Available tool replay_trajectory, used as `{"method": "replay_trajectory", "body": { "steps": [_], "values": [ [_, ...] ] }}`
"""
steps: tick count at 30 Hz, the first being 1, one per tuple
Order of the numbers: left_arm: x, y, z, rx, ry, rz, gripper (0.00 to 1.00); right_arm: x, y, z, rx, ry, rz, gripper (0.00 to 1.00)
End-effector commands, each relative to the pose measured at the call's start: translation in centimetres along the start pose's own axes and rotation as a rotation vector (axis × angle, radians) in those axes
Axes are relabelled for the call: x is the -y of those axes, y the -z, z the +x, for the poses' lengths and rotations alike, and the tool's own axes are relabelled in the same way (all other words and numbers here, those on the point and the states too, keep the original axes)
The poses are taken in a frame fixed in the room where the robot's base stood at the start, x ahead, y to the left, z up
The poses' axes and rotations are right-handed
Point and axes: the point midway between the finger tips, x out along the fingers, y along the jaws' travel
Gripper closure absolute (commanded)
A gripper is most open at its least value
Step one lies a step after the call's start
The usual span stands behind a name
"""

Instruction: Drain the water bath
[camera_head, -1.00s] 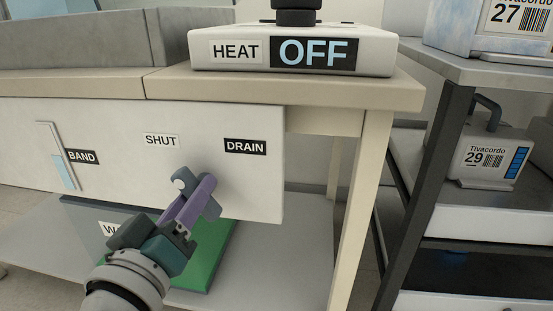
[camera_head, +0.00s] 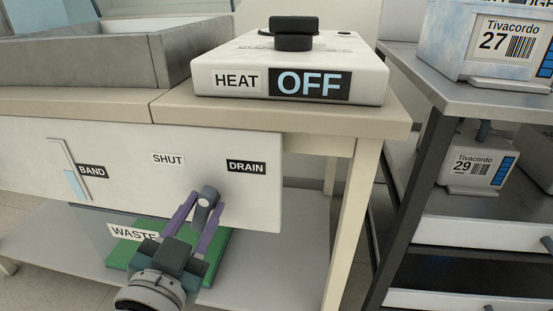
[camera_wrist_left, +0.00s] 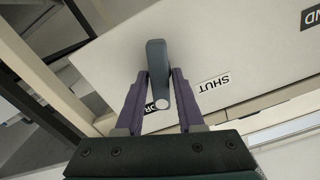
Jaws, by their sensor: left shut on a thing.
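The dark grey drain lever (camera_head: 209,190) with a white round spot sits on the white front panel (camera_head: 125,192), below the label DRAIN (camera_head: 246,167). The label SHUT (camera_head: 168,159) is to its upper left. My left gripper (camera_head: 206,201) has its purple fingers on both sides of the lever and is shut on it. The lever also shows between the fingers in the left wrist view (camera_wrist_left: 157,58), partly covering the DRAIN label. A gauge marked BAND (camera_head: 75,185) shows light blue in its lower part. My right gripper is not in view.
The heater box (camera_head: 292,72) on the bench reads HEAT OFF. A grey basin (camera_head: 95,62) stands left of it. A WASTE label (camera_head: 134,233) and a green item (camera_head: 120,253) are below the panel. A shelf rack (camera_head: 420,190) with Tivacordo boxes stands right.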

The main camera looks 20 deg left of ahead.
Motion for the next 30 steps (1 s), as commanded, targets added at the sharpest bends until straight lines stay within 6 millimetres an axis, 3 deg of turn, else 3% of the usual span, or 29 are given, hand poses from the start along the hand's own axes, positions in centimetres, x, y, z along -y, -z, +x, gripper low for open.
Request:
{"method": "replay_trajectory", "body": {
  "steps": [15, 30],
  "values": [
    [-0.14, 0.04, 0.05, -0.001, 0.001, 0.358, 1.00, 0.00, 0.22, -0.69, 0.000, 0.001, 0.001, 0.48],
    [-0.17, 0.00, 0.04, -0.001, 0.001, 0.440, 1.00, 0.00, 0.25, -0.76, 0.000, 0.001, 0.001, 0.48]
  ]
}}
